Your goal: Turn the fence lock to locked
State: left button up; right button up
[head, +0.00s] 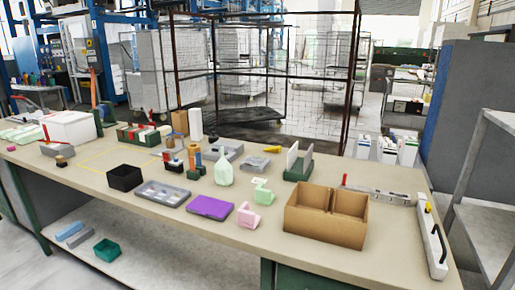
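No part labelled as the fence lock can be made out for sure. A white upright bar-shaped unit (431,239) with a black handle (438,244) and a small yellow part near its top stands at the right end of the table. To its left lies a flat grey bar (380,195) with a red lever at its left end. I cannot tell which of these is the lock, or whether it is locked. A dark wire mesh fence (264,75) stands behind the table. Neither of my grippers is in view.
The long beige table (160,215) holds a cardboard box (325,228), a purple case (210,207), a grey sorting tray (163,193), a black bin (124,178) and a green bottle (223,169). A grey shelf (487,200) stands close to the right end.

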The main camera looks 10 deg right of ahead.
aim_at(428, 208)
jog(key=z, duration=1.4)
